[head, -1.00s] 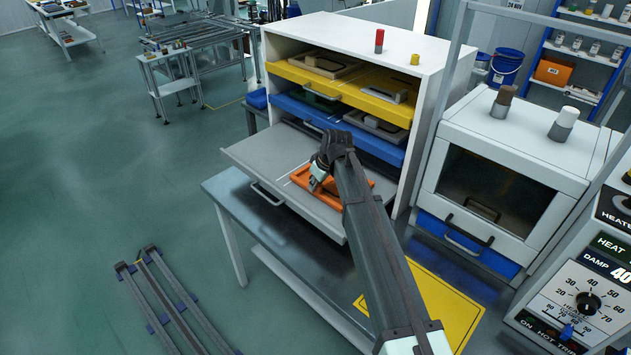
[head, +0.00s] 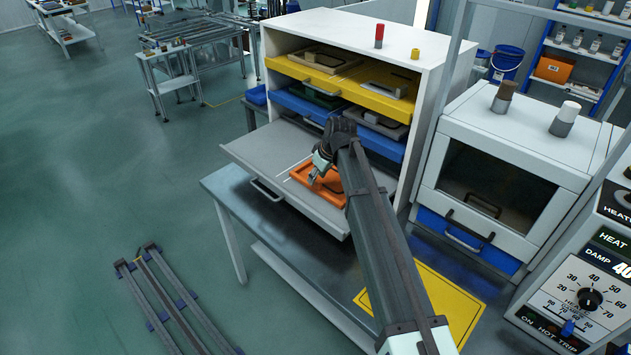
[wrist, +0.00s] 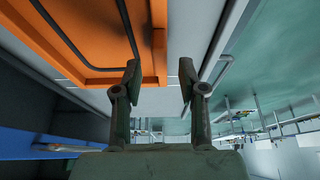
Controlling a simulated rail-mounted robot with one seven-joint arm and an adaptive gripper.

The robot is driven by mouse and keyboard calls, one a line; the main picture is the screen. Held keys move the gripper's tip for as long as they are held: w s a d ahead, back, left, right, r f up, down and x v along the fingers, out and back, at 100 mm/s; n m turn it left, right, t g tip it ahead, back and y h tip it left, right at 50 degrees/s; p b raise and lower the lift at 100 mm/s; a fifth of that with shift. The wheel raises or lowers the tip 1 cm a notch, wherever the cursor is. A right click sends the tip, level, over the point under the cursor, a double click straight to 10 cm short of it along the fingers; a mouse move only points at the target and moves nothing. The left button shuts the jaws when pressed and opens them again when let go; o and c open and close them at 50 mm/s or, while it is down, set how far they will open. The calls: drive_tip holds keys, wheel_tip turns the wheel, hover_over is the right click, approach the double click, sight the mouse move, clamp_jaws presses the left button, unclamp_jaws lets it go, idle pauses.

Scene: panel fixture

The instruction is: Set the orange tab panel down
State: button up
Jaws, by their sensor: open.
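The orange tab panel (head: 334,188) lies on the pulled-out grey drawer (head: 262,158), toward its right part. It has a raised orange frame; the wrist view also shows a dark tube-like line on its face (wrist: 75,18). My gripper (head: 314,178) is over the panel's left part in the head view, and my arm hides some of the panel's right side. In the wrist view my gripper (wrist: 159,78) is open, its two fingers apart, with the panel's edge showing between and beyond the tips. I cannot tell whether a finger touches the panel.
Yellow drawers (head: 360,83) and blue drawers (head: 300,103) holding other panels sit above in the white cabinet (head: 436,75). A heater box with a window (head: 495,190) stands to the right. The grey drawer's left part is bare.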

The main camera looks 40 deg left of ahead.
drive_tip(key=b+v, duration=0.2)
drive_tip(key=v, duration=0.7)
drive_tip(key=shift+s+r, duration=0.1)
